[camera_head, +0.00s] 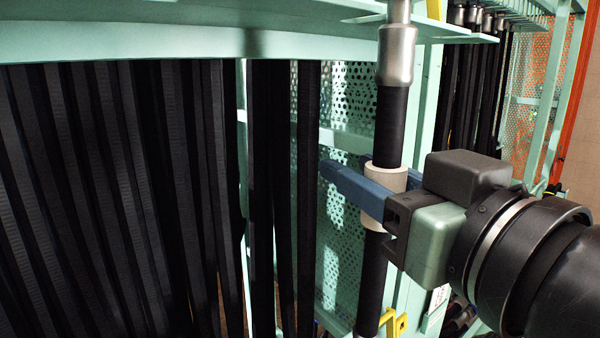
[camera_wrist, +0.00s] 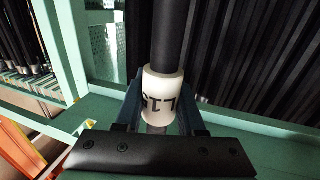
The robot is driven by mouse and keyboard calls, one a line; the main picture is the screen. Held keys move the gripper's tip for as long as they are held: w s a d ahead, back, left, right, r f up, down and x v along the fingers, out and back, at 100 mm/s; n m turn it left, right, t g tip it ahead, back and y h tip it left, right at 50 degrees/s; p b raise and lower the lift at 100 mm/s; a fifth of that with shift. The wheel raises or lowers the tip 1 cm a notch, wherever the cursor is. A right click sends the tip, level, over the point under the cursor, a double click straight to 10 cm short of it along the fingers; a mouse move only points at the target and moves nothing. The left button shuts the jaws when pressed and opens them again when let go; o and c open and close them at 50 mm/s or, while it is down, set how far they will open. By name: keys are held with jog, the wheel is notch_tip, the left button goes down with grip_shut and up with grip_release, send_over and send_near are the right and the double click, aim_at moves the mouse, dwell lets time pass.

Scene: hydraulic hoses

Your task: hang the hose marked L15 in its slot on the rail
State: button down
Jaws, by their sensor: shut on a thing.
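The hose marked L15 (camera_head: 392,125) is a black hose with a metal end fitting (camera_head: 397,52) at its top. It hangs about upright in the head view, and its fitting stands in front of the green rail (camera_head: 300,42). A white label sleeve (camera_head: 385,180) is around the hose; its marking, partly hidden, shows in the wrist view (camera_wrist: 160,95). My gripper (camera_head: 368,185) has its blue fingers on both sides of the sleeve and is shut on it. I cannot tell whether the fitting is inside a slot.
Several black hoses (camera_head: 110,190) hang close together at the left, below the rail. More hoses (camera_head: 480,70) hang at the back right. A perforated green panel (camera_head: 345,110) stands behind the held hose. A yellow bracket (camera_head: 395,322) is near the hose's lower part.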

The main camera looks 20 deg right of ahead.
jog(key=w, duration=0.1)
jog(key=w+a, duration=0.1)
jog(key=w, duration=0.1)
jog(key=shift+w+a+f, duration=0.1)
jog(key=shift+w+f, duration=0.05)
dwell(0.5)
dwell(0.3)
jog(key=shift+c, duration=2.2)
grip_release()
jog(key=shift+f, duration=0.1)
jog(key=s+d+b, duration=0.1)
jog(key=s+b, duration=0.4)
jog(key=s, duration=0.8)
